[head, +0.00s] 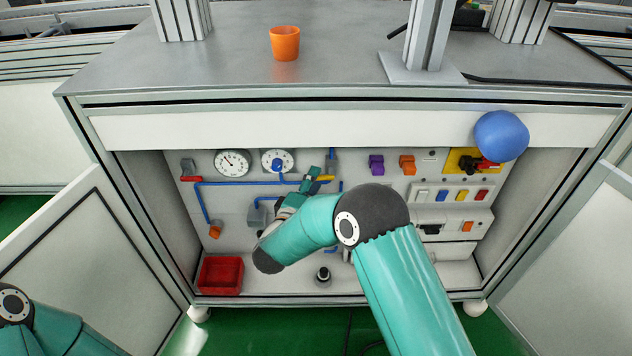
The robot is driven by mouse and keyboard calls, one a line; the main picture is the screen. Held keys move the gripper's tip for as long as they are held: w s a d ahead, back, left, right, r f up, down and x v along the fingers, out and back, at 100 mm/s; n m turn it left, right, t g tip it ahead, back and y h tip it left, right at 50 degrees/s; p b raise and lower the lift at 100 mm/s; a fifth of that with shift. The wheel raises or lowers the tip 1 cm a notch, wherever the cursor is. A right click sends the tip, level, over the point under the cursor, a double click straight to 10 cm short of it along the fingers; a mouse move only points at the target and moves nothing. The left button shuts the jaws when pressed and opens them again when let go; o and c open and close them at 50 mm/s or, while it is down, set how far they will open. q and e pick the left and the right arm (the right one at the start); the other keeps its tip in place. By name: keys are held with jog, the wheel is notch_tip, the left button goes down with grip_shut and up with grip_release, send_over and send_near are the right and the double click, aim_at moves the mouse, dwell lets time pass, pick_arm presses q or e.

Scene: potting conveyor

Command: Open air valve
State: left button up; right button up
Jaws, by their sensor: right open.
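Inside the open cabinet, blue air lines (240,184) run along the back panel. A valve with a red handle (191,179) sits at their left end. My arm hides part of the panel and lines below. My left arm shows only at the lower left corner, with its gripper out of view.
Two gauges (232,163) sit left of the gripper. Purple (376,165) and orange switches, coloured buttons and a red-black rotary switch are at right. A red bin (221,275) stands on the cabinet floor. A blue ball (501,136) shows at upper right. An orange cup (285,43) stands on top.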

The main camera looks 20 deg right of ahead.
jog(key=shift+x, duration=0.9)
jog(key=shift+c, duration=0.3)
grip_shut()
jog(key=shift+s, duration=0.1)
